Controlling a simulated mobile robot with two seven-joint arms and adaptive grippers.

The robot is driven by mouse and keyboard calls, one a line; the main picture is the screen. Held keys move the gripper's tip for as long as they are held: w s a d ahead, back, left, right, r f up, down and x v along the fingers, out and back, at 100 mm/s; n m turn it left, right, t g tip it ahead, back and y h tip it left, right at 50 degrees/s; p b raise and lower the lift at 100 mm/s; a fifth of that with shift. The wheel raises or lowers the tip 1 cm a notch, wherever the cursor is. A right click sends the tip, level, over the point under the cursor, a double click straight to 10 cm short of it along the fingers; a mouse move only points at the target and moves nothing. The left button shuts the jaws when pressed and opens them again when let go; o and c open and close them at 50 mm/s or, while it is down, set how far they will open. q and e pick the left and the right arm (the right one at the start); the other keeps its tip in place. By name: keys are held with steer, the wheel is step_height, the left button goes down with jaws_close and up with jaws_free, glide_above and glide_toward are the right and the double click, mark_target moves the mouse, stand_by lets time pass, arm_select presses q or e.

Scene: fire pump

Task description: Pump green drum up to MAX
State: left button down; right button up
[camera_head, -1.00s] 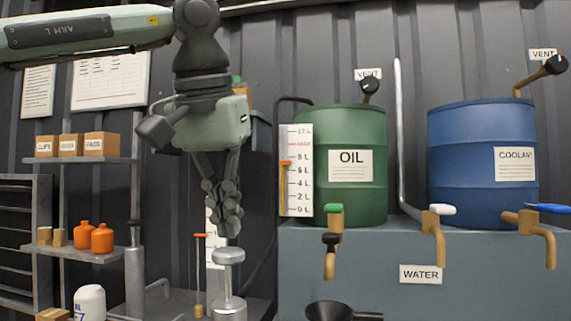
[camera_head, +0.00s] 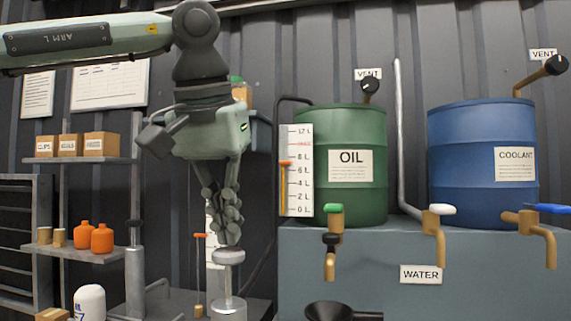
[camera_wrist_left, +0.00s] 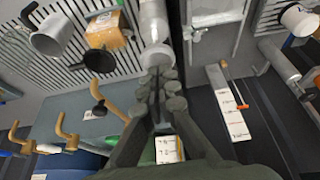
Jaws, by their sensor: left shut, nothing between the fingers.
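The green OIL drum (camera_head: 372,140) stands on a grey-blue tank. Its white level scale (camera_head: 301,185) is on its left, with a red mark near the top. The orange pointer (camera_head: 285,162) sits below that mark, a little above 6 L. A silver pump knob (camera_head: 228,257) stands raised on a rod above its cylinder (camera_head: 228,308). My left gripper (camera_head: 230,242) is shut and empty, pointing down with its fingertips at the knob's top; contact is hard to tell. In the left wrist view, the shut fingertips (camera_wrist_left: 160,82) partly cover the silver pump (camera_wrist_left: 155,30). My right gripper is not in view.
A blue COOLANT drum (camera_head: 465,150) stands right of the green one. Several taps, including a green-handled one (camera_head: 334,209), project over the tank front. A black funnel (camera_head: 335,311) is below. A shelf with orange bottles (camera_head: 102,238) stands left, beside another pump (camera_head: 134,265).

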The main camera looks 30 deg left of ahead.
mark_target(227, 251)
arm_select(q)
steer(key=shift+s+f, duration=0.1)
steer(key=shift+f, duration=2.85)
steer(key=shift+r+p, duration=0.65)
steer(key=shift+r, duration=2.75)
